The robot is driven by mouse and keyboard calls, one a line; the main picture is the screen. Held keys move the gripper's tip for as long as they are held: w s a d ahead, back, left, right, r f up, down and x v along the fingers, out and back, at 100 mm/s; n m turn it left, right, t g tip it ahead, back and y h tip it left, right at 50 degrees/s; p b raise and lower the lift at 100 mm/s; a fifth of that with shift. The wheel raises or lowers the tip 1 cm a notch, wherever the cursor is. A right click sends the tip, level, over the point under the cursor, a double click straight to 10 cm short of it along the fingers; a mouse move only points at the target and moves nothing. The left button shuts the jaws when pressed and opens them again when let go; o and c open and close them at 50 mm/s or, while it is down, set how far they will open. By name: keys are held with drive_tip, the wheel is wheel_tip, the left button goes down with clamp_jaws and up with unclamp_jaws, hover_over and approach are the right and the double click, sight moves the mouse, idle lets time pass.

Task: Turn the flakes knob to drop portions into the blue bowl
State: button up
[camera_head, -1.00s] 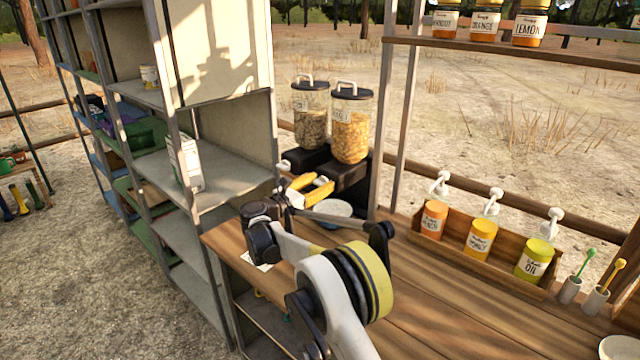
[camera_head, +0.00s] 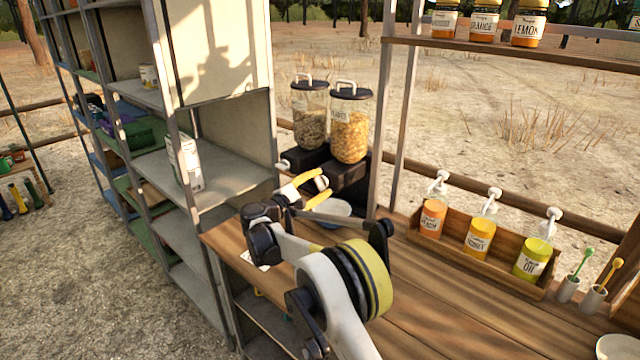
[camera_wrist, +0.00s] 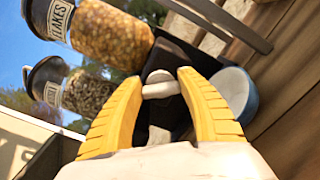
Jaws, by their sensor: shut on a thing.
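The flakes dispenser (camera_head: 351,128) is a clear jar of golden flakes with a black lid, on a black base. It also shows in the wrist view (camera_wrist: 112,36), with part of its label. Its white knob (camera_wrist: 160,89) sits between the yellow fingertips of my gripper (camera_wrist: 163,84). My gripper is shut on this knob; in the head view my gripper (camera_head: 324,188) is tilted in front of the base. The blue bowl (camera_wrist: 238,90) is just right of my fingers in the wrist view. In the head view the bowl (camera_head: 340,209) is partly hidden by my arm; its contents are not visible.
A second dispenser with darker contents (camera_head: 309,118) stands left of the flakes one. A grey metal shelf (camera_head: 235,165) is close on the left. A wooden crate of pump jars (camera_head: 480,262) stands right on the wooden counter (camera_head: 440,310).

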drive_tip(key=m, duration=0.3)
drive_tip(key=shift+m, duration=0.3)
drive_tip(key=shift+d+f+m, duration=0.1)
drive_tip(key=shift+m, duration=1.7)
drive_tip(key=o, duration=1.2)
drive_tip(key=shift+c, duration=0.2)
drive_tip(key=v, duration=1.2)
